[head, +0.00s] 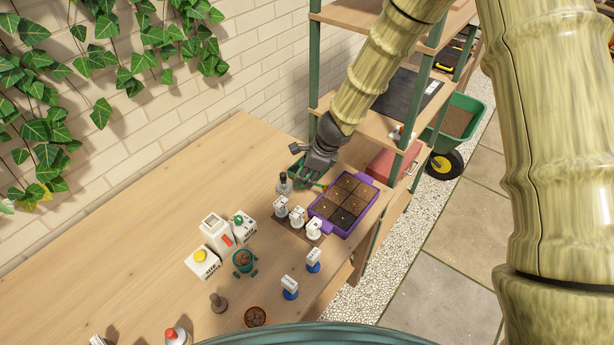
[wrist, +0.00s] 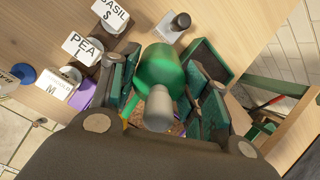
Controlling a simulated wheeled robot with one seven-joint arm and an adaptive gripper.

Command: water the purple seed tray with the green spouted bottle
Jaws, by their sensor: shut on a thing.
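The purple seed tray (head: 371,182) lies near the right end of the wooden bench, with several cells of brown soil. My gripper (head: 314,172) is just beyond the tray's far left corner in the head view. A little soil and purple rim show past the spout. The arm and fingers hide most of the bottle in the head view.
White labelled markers, one reading PEA (wrist: 82,47), stand beside the tray. A small bottle with a dark cap (head: 284,184) stands close left of my gripper. White containers (head: 216,232) and small pots stand further left. Shelving (head: 322,60) rises behind the bench end.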

